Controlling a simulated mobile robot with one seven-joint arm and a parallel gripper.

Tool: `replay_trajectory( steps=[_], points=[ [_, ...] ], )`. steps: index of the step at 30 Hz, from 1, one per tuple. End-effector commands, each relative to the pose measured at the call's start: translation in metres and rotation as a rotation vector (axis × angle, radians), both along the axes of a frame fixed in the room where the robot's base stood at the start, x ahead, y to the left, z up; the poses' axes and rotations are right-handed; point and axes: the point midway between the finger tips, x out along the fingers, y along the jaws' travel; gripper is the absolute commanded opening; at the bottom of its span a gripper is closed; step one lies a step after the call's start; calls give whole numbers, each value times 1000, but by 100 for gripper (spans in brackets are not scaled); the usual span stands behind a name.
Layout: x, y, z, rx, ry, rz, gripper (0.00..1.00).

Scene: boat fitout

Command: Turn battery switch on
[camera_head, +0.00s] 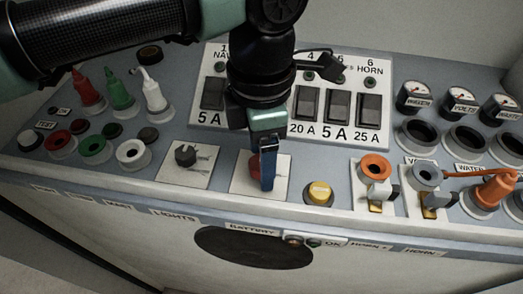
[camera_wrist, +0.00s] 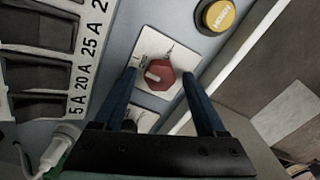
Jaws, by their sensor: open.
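The battery switch is a red octagonal knob (camera_wrist: 160,75) with a pale pointer mark, set on a white plate (camera_wrist: 146,42). In the head view the red knob (camera_head: 282,161) is mostly hidden behind my gripper, on its white plate (camera_head: 243,184). My gripper (camera_head: 267,185) points down over this plate. In the wrist view its two blue fingers (camera_wrist: 158,84) are open, one on each side of the red knob. Whether they touch it cannot be told. The lettering on the plate is too small to read.
A yellow horn button (camera_head: 319,192) stands just right of the switch plate. A dark knob (camera_head: 185,154) on another white plate is to the left. Breaker switches (camera_head: 338,107) rise behind. The panel's front edge is close.

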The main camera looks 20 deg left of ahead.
Motion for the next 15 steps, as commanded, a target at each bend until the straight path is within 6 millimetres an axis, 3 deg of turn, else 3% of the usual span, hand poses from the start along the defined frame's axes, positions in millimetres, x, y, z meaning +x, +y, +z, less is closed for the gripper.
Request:
replay_trajectory(
  steps=[2, 12, 15],
  points=[
    [0, 0, 0, 0, 0, 0, 73],
    [0, 0, 0, 0, 0, 0, 14],
    [0, 0, 1, 0, 0, 0, 0]
  ],
)
